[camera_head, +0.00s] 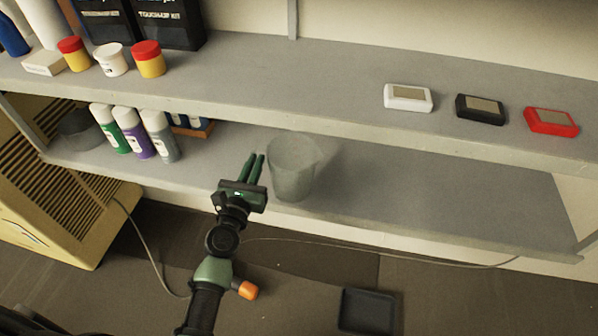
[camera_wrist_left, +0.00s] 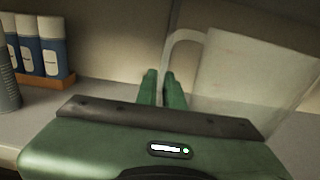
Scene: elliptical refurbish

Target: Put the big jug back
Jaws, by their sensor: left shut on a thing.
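The big jug (camera_head: 294,168) is a translucent grey, open-topped vessel, upright at the lower shelf (camera_head: 430,195), near its front edge. Whether its base touches the shelf or hangs just above it, I cannot tell. My left gripper (camera_head: 252,168) reaches in from the front, at the jug's left side. In the left wrist view the jug (camera_wrist_left: 250,70) fills the right side, and its handle comes down between the green fingertips (camera_wrist_left: 160,85), which are shut on it. The lower end of the handle is hidden by the fingers. My right gripper is not in view.
Several spray cans (camera_head: 130,133) and a dark round container (camera_head: 80,129) stand left on the lower shelf. The upper shelf (camera_head: 300,75) overhangs behind, with jars (camera_head: 111,59) and small devices (camera_head: 480,108). The lower shelf right of the jug is clear. A black tray (camera_head: 367,311) lies on the floor.

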